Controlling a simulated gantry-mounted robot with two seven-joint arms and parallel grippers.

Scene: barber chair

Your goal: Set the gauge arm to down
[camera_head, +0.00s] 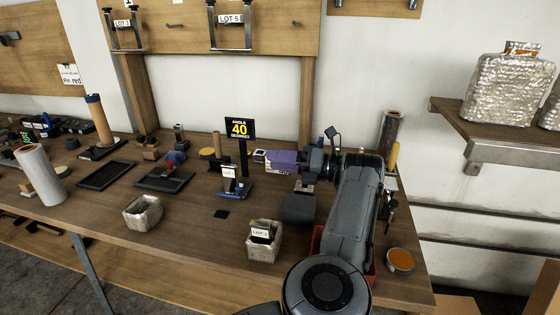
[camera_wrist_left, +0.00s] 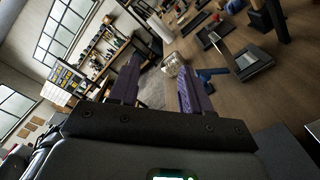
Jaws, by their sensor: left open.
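A black sign (camera_head: 240,128) reading "ANGLE 40 DEGREES" stands on a thin post on the bench. At its foot is a small stand (camera_head: 238,190) with a white label and blue parts on a dark base. A blue piece (camera_wrist_left: 210,74) and a dark plate with a pale label (camera_wrist_left: 249,62) show in the wrist view; I cannot tell for certain which part is the gauge arm or its position. My left gripper (camera_head: 270,160) has purple fingers pointing left, just right of the sign post. In the wrist view the left gripper (camera_wrist_left: 160,70) is open and empty. My right gripper is out of view.
Two rough grey pots (camera_head: 142,214) and (camera_head: 263,243) stand near the bench's front edge. Black trays (camera_head: 104,176) lie to the left. A dark block (camera_head: 299,208) and a red bin (camera_head: 316,240) sit close to my arm. Bare wood (camera_head: 195,232) lies between the pots.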

